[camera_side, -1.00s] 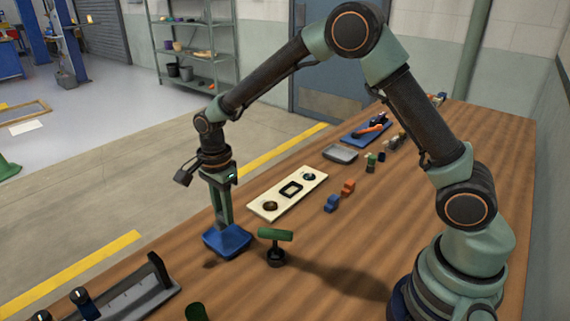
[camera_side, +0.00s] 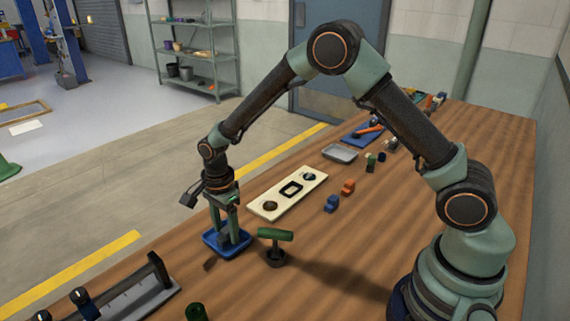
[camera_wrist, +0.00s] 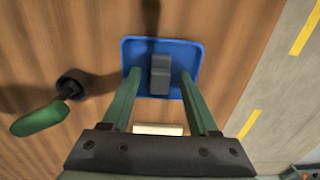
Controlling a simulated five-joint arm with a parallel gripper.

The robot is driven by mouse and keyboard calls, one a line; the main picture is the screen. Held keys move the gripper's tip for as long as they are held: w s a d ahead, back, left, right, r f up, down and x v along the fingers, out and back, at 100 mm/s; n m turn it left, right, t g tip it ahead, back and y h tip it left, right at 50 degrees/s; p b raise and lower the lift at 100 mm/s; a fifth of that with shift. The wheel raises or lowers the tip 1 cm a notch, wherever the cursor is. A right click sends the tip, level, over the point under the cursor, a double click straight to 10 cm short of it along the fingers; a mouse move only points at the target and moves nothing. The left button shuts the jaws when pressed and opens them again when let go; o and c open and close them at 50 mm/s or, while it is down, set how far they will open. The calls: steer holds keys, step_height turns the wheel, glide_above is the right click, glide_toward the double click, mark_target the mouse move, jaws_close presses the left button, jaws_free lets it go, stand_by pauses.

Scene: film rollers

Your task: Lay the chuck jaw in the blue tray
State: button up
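The blue tray (camera_side: 211,241) stands on the bench, below my gripper (camera_side: 225,232). In the wrist view the tray (camera_wrist: 188,50) is seen from above, with the grey, stepped chuck jaw (camera_wrist: 160,75) lying in it. My gripper (camera_wrist: 160,76) is open, its green fingers to either side of the jaw, with a gap showing on each side. In the side view the jaw (camera_side: 225,238) shows only as a small grey shape between the fingers.
A green-handled tool (camera_side: 275,236) stands right beside the tray; it also shows in the wrist view (camera_wrist: 40,119). A cream board (camera_side: 265,198) with inset parts lies behind. Blue (camera_side: 332,203) and orange (camera_side: 348,187) blocks lie farther right. A grey rack (camera_side: 130,298) is front left.

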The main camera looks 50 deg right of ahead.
mark_target(226, 230)
step_height(226, 230, up, 12)
steer(key=s+d+r+n+t, duration=0.3)
steer(key=s+d+r+n, duration=0.4)
steer(key=r, duration=0.3)
steer(key=s+d+r+n+t, duration=0.1)
steer(key=s+d+n+t, duration=0.1)
steer(key=s+n, duration=0.8)
steer(key=shift+d+n+t, duration=0.3)
steer(key=shift+d+n, duration=0.2)
steer(key=shift+d, duration=0.15)
steer(key=shift+r, duration=0.15)
stand_by(0.4)
